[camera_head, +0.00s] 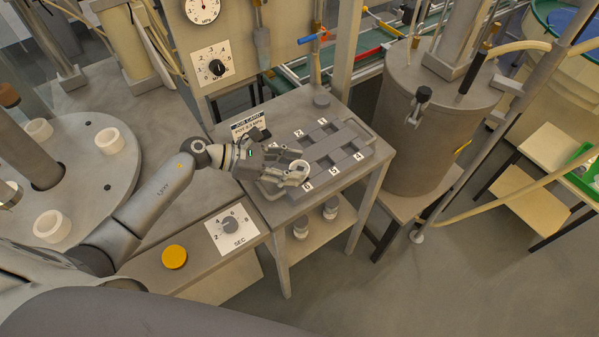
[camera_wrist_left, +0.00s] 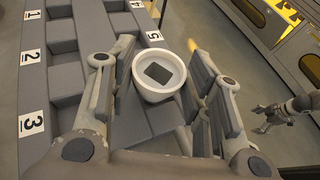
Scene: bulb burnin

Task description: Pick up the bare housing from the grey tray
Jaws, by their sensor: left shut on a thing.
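The bare housing (camera_wrist_left: 159,72) is a white round cup with a dark square inside. In the left wrist view it sits between the two fingers of my left gripper (camera_wrist_left: 160,92), which is shut on it. In the head view the housing (camera_head: 299,166) shows at the tips of my left gripper (camera_head: 295,174), over the near-left part of the grey tray (camera_head: 345,137). I cannot tell whether its base touches the tray. The tray has numbered compartments; the ones in view look empty. A grey gripper, apparently my right (camera_wrist_left: 276,116), shows small in the left wrist view.
The tray is on a small grey table (camera_head: 362,192) with a job card (camera_head: 249,124) at its back left. A large grey cylinder (camera_head: 426,125) stands to the right. A bench with a yellow button (camera_head: 174,257) is at the left. White cups stand on a round plate (camera_head: 101,182).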

